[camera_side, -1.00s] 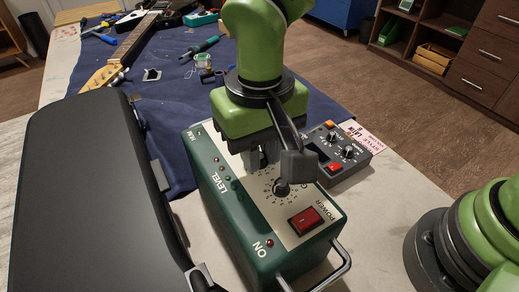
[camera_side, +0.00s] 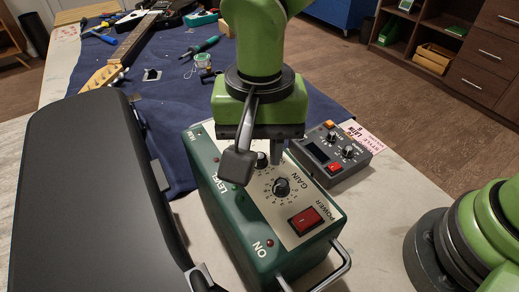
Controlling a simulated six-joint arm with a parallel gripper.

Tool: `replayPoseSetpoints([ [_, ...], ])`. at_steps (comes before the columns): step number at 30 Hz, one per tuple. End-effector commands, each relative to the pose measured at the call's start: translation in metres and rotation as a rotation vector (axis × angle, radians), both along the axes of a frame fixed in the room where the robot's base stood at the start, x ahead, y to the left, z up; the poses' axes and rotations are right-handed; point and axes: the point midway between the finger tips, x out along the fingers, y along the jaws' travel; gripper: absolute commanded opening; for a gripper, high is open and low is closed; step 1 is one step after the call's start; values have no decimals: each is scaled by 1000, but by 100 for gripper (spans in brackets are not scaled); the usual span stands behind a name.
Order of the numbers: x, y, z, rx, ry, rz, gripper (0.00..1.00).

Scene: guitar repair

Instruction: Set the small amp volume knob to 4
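The small amp (camera_side: 222,208) is a dark green box with a cream top panel. The panel carries a knob marked GAIN (camera_side: 281,187) with a numbered dial around it. Behind it, a second dark knob (camera_side: 262,160) shows only in part; its label and pointer are hidden under my gripper (camera_side: 263,154). My gripper points down at this second knob. One grey finger stands just right of the knob. The other finger is hidden behind my dark side bracket, so I cannot tell whether the fingers touch the knob.
A red POWER switch (camera_side: 305,220) and a metal handle (camera_side: 338,268) are at the amp's near end. A black case (camera_side: 90,200) stands close on the left. A grey pedal (camera_side: 330,153) sits close on the right. A guitar neck (camera_side: 130,45) and tools lie on the blue cloth behind.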

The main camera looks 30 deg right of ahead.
Motion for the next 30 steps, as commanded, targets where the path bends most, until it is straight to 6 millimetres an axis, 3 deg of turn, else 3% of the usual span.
replayPoseSetpoints([
  [21,0,0,60,1,-2,1,29],
  [30,0,0,65,0,0,0,29],
])
